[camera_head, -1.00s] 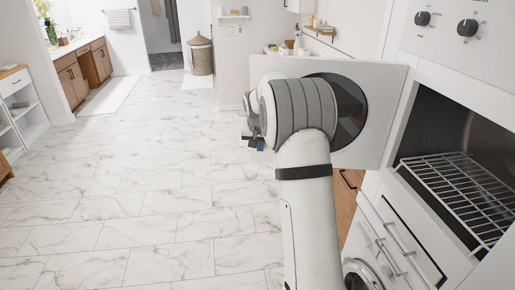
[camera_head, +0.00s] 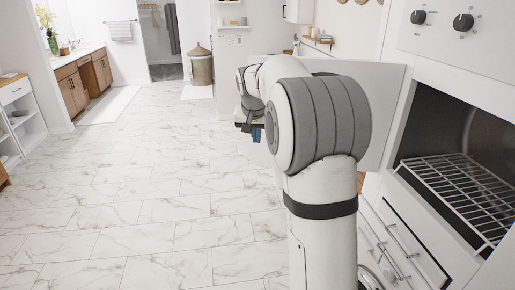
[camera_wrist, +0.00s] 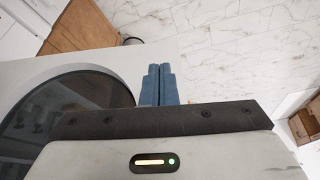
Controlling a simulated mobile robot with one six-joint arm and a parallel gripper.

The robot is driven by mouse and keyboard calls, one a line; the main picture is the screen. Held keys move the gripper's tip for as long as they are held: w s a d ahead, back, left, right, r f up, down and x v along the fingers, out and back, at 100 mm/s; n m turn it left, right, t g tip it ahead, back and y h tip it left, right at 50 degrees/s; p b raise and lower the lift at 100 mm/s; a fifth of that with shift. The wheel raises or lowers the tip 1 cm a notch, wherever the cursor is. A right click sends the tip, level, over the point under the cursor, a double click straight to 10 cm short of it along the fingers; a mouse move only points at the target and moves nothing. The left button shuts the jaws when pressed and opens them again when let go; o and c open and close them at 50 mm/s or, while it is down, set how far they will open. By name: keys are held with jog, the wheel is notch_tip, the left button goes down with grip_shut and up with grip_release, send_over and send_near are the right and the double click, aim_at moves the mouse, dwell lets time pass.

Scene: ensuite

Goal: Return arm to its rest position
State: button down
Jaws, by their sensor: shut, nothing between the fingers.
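My gripper shows in the wrist view (camera_wrist: 157,84) with its two blue fingers shut together and nothing between them. In the head view, my gripper (camera_head: 257,134) is a small blue tip at the far side of my raised arm, mostly hidden by my wrist. In the wrist view it is in front of a white door (camera_wrist: 40,150) with a dark round window (camera_wrist: 62,125). In the head view that open door (camera_head: 385,105) stands behind my arm, its window hidden.
At the right, an open oven-like compartment (camera_head: 480,125) holds a wire rack (camera_head: 462,190). White drawers (camera_head: 405,240) are below it. Marble floor (camera_head: 130,215) is clear at the left. A wooden vanity (camera_head: 85,75), bath mat (camera_head: 108,106) and wicker basket (camera_head: 202,68) stand at the back.

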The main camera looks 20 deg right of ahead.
jog(key=s+a+n, duration=0.1)
jog(key=s+a, duration=0.2)
jog(key=s, duration=0.3)
jog(key=s+a+n+y, duration=0.1)
jog(key=s+a, duration=0.1)
jog(key=s, duration=0.4)
jog(key=s+a+n, duration=0.1)
jog(key=s+a, duration=0.2)
jog(key=s, duration=0.3)
jog(key=s+a+f+n, duration=0.1)
jog(key=s+a+f, duration=0.1)
jog(key=s, duration=0.6)
jog(key=s+a+f+n+y, duration=0.1)
jog(key=s+f, duration=0.3)
jog(key=s, duration=0.4)
jog(key=shift+s+a+f+g, duration=0.3)
jog(key=shift+s+a+g, duration=0.1)
jog(key=shift+a, duration=0.1)
